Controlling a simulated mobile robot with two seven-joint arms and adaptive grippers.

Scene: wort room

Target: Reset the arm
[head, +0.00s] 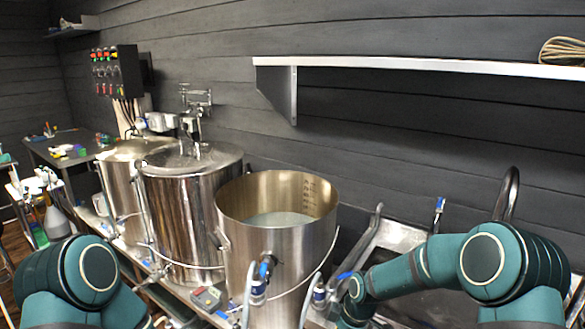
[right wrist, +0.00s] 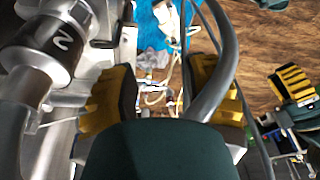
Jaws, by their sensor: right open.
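My right arm (head: 435,262) comes in at the lower right of the head view and bends left beside the open kettle (head: 262,262). Its gripper is below that picture. In the right wrist view my right gripper (right wrist: 162,98) is open, with its yellow pads apart. A grey curved tube (right wrist: 228,60) passes in front of the right pad. I see nothing held between the pads. My left arm (head: 78,272) is at the lower left of the head view, its gripper out of that picture. A yellow ribbed part (right wrist: 295,85) in the right wrist view looks like my left gripper, but its opening is unclear.
Two lidded steel vessels (head: 190,205) stand left of the open kettle, which holds pale liquid. Hoses and valves (head: 258,285) crowd the front edge. A steel sink (head: 400,236) lies behind my right arm. A shelf (head: 420,65) spans the wall above.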

